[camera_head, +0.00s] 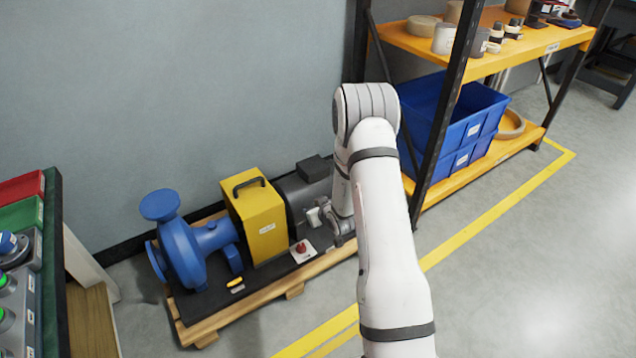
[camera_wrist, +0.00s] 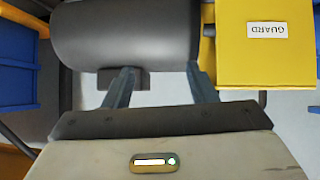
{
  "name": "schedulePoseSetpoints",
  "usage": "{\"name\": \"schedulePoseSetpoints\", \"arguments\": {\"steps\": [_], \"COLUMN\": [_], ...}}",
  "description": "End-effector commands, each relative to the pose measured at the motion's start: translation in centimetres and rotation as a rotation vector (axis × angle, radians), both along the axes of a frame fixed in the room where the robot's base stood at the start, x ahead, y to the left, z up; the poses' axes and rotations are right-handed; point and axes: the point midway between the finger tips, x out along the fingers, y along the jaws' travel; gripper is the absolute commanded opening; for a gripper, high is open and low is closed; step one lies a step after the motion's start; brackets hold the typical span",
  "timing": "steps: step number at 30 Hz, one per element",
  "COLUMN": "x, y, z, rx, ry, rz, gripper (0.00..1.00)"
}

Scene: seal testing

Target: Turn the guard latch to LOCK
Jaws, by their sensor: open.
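The yellow guard (camera_head: 260,222) is a box with a black top handle, standing between the blue pump (camera_head: 187,248) and the dark motor (camera_head: 304,190). Its "GUARD" label shows in the wrist view, where the guard (camera_wrist: 262,65) is at the upper right. A small yellow lever (camera_head: 235,283) lies on the black base in front of the pump and guard. A red knob on a white plate (camera_head: 302,249) is right of it. I cannot tell which is the latch; no LOCK marking is readable. My gripper (camera_head: 318,217) is open and empty by the motor; its fingers (camera_wrist: 160,68) point toward the motor's grey body.
The pump set stands on a wooden pallet (camera_head: 255,303) against the wall. A shelf with blue crates (camera_head: 455,125) is at the right. A panel with green buttons (camera_head: 15,290) is at the left. The floor in front is clear, with yellow lines.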

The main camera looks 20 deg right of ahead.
Motion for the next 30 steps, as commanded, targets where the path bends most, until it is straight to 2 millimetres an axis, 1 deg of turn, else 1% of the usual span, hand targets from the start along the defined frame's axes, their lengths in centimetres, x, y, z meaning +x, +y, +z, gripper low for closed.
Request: {"name": "schedulePoseSetpoints", "arguments": {"steps": [1,3,9,12,15,18,30], "x": [0.1,0.0,-0.3,-0.5,-0.6,-0.8,-0.8], "y": [0.0,-0.1,-0.3,-0.4,-0.4,-0.5,-0.5], "z": [1.6,3.1,6.7,8.0,9.0,9.4,9.5], "rx": [-0.006,-0.015,-0.034,-0.04,-0.045,-0.048,-0.049], "ry": [0.006,0.017,0.054,0.068,0.078,0.085,0.088], "rz": [-0.003,-0.01,-0.027,-0.034,-0.04,-0.043,-0.044], "gripper": [0.52,0.52,0.52,0.52,0.52,0.52,0.51]}}
